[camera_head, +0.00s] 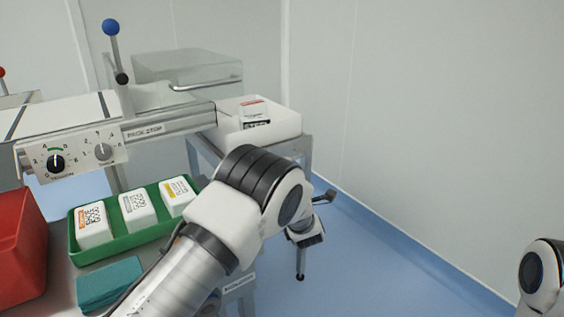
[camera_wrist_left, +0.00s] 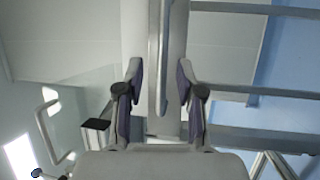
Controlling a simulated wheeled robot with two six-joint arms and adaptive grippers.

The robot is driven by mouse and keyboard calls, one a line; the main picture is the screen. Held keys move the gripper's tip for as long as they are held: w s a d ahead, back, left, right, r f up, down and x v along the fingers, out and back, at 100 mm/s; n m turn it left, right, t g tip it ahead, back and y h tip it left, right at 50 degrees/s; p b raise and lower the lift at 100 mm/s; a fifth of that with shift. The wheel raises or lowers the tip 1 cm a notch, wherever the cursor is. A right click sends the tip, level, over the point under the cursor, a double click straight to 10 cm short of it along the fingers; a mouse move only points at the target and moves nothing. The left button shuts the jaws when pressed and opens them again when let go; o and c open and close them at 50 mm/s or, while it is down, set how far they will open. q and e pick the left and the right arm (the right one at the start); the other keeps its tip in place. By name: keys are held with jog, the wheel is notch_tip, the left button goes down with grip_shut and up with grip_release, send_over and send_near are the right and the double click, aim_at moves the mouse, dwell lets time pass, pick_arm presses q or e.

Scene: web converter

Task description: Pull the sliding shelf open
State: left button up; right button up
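My left arm reaches across the head view from the bottom. Its wrist (camera_head: 305,238) is low beside the grey metal stand, and the fingertips cannot be made out there. In the left wrist view my left gripper (camera_wrist_left: 159,68) is open. A long thin grey bar (camera_wrist_left: 158,40), which looks like a handle, runs between its two fingers, with a gap visible on each side. A pale flat panel (camera_wrist_left: 215,60) lies behind the bar. I cannot clearly tell the sliding shelf in the head view; my arm hides much of that area. My right gripper is out of view.
A white tray (camera_head: 285,122) with a small pack stands on the grey stand (camera_head: 305,148). Blue floor (camera_head: 390,275) is open at right.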

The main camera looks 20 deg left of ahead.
pick_arm(q)
jog(key=x, duration=0.4)
jog(key=shift+w+a+f+b, duration=0.15)
jog(key=shift+w+b, duration=0.05)
jog(key=shift+b, duration=0.2)
grip_shut()
